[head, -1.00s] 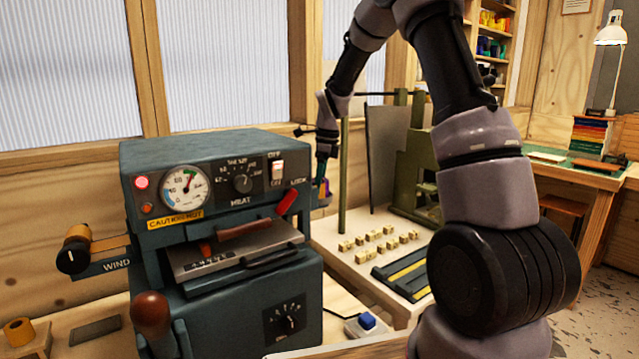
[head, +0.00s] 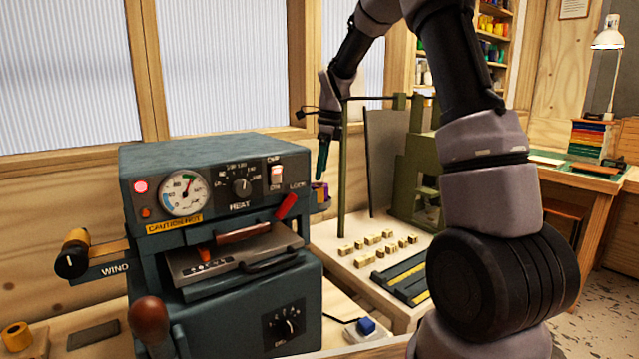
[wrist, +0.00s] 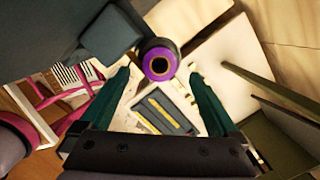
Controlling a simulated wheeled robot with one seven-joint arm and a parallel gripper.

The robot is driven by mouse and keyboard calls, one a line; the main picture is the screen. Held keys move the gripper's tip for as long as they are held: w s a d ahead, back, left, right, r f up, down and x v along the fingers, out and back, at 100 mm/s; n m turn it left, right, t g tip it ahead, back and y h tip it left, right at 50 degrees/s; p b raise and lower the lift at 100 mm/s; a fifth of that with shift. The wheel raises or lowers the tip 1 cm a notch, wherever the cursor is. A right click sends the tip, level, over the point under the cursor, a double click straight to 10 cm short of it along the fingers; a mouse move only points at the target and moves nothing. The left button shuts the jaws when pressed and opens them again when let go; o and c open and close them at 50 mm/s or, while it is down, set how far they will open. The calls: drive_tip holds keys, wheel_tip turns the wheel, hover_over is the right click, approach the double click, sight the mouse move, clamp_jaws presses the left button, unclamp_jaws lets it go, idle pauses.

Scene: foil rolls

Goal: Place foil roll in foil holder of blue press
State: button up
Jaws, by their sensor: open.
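The blue press (head: 218,163) stands at the left of the head view. My gripper (head: 322,176) hangs fingers down just above the roll. In the wrist view its two green fingers are spread apart and empty, with the roll beyond and between their tips. How deep the roll sits is unclear.
A gold foil roll (head: 76,243) is on the winder arm at the press's left. Another gold roll (head: 17,336) sits at lower left. A green hand press (head: 415,170) and several small type blocks (head: 378,243) stand right of the holder. A lamp (head: 609,35) is far right.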

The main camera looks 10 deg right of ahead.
sight(324, 185)
drive_tip(key=s+d+r+n+t, duration=0.3)
drive_tip(key=s+r+n, duration=0.5)
drive_tip(key=s+r, duration=0.65)
drive_tip(key=s+d+n+t, duration=0.2)
drive_tip(key=s+n, duration=0.8)
drive_tip(key=s, duration=0.6)
drive_tip(key=shift+s+n+t, duration=0.15)
drive_tip(key=shift+n+t, duration=0.15)
drive_tip(key=shift+t, duration=0.4)
